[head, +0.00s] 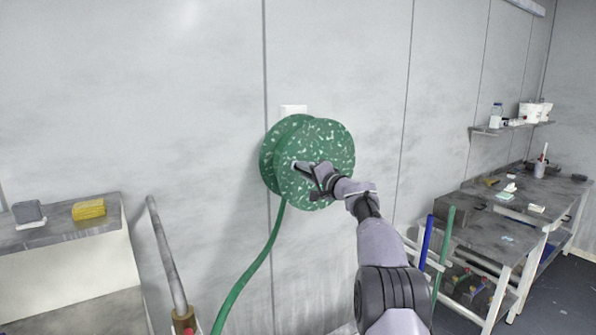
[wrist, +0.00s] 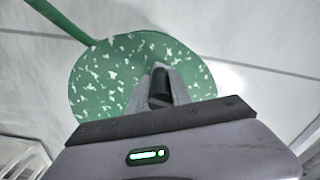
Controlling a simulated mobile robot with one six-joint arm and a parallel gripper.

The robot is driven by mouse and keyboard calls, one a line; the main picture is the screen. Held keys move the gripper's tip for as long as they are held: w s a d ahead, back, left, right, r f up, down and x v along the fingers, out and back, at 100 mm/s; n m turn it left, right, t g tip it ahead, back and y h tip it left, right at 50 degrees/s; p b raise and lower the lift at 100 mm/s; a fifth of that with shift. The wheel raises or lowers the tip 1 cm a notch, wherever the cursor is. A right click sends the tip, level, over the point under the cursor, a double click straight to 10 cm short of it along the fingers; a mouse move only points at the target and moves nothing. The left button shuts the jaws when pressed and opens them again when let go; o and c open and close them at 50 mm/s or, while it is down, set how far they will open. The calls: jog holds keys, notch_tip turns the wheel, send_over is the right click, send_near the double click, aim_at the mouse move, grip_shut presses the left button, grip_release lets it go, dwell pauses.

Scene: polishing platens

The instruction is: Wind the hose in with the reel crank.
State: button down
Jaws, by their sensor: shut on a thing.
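The green speckled hose reel (head: 330,148) is mounted on the grey wall in the head view. Its round face fills the middle of the wrist view (wrist: 110,75). The green hose (head: 250,270) hangs from the reel's underside and runs down to the lower left; it also shows at the top left of the wrist view (wrist: 70,22). My gripper (head: 308,172) is at the reel's front face, shut on the dark crank handle (wrist: 161,84). The rest of the crank is mostly hidden behind my fingers.
A bench at left holds a yellow block (head: 89,209) and a grey block (head: 28,211). Upright blue (head: 426,243) and green rods stand right of my arm. Workbenches (head: 490,225) and a wall shelf (head: 510,127) are at right. The wall around the reel is clear.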

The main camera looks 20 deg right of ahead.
jog(key=shift+f+n, duration=0.25)
jog(key=shift+n, duration=0.05)
dwell(0.4)
jog(key=c, duration=1.2)
grip_release()
jog(key=shift+w, duration=0.1)
jog(key=shift+o, duration=0.2)
jog(key=shift+s+f+b, duration=0.2)
jog(key=shift+s+b, duration=0.1)
jog(key=shift+b, duration=0.35)
jog(key=s+b, duration=0.3)
jog(key=shift+d+f+b, duration=0.25)
jog(key=shift+d+b, duration=0.05)
jog(key=shift+d, duration=0.05)
jog(key=s+d+b, duration=0.1)
jog(key=s+d, duration=0.1)
jog(key=s, duration=1.1)
jog(key=shift+s+d+r, duration=0.3)
jog(key=shift+s+r, duration=0.05)
jog(key=shift+r, duration=0.1)
